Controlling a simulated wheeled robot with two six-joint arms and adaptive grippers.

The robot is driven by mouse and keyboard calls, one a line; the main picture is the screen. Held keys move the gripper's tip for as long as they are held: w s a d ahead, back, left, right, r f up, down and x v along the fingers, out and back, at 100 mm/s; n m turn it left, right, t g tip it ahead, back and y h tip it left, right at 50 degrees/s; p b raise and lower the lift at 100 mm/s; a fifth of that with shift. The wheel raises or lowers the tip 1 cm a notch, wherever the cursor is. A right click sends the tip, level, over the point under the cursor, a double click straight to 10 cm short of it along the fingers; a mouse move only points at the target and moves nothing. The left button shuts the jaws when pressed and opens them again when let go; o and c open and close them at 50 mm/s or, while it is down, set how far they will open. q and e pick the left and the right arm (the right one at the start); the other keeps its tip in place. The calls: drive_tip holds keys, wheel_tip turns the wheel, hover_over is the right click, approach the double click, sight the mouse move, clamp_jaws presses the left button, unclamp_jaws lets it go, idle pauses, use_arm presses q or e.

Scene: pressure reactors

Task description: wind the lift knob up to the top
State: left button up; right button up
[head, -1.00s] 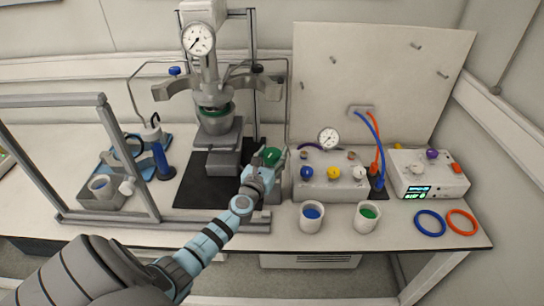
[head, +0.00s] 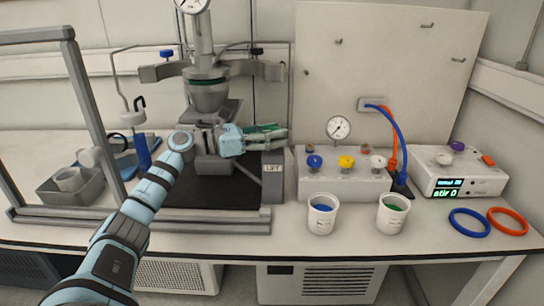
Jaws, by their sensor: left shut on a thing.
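The green lift knob (head: 262,128) sits on top of the grey box labelled LIFT (head: 272,184), right of the reactor stand. My left gripper (head: 266,138) comes in from the left and is shut on the knob, its fingers covering much of it. The grey reactor vessel (head: 208,96) is under the head and its clamp arms, above the grey lift platform (head: 222,112). My gripper and wrist hide part of the platform and its support. My right gripper is not in view.
A valve box (head: 342,180) with blue, yellow and white knobs stands right of the lift box. Two cups (head: 322,222) (head: 393,222) are in front of it. A metal frame (head: 100,120) and grey bin (head: 78,192) are at left.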

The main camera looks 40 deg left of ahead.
use_arm(q)
drive_tip(key=shift+a+m+g+h, duration=0.15)
drive_tip(key=shift+m+g+h, duration=0.25)
drive_tip(key=shift+m+h, duration=0.15)
drive_tip(key=shift+m+g+h+b, duration=0.35)
drive_tip(key=shift+g+h, duration=0.05)
drive_tip(key=shift+h, duration=0.45)
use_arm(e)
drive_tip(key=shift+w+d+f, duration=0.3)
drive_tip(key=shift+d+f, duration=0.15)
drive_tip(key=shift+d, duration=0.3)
use_arm(q)
drive_tip(key=shift+m+g, duration=0.3)
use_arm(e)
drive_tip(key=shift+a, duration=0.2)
use_arm(q)
drive_tip(key=o, duration=1.2)
drive_tip(key=shift+c, duration=0.2)
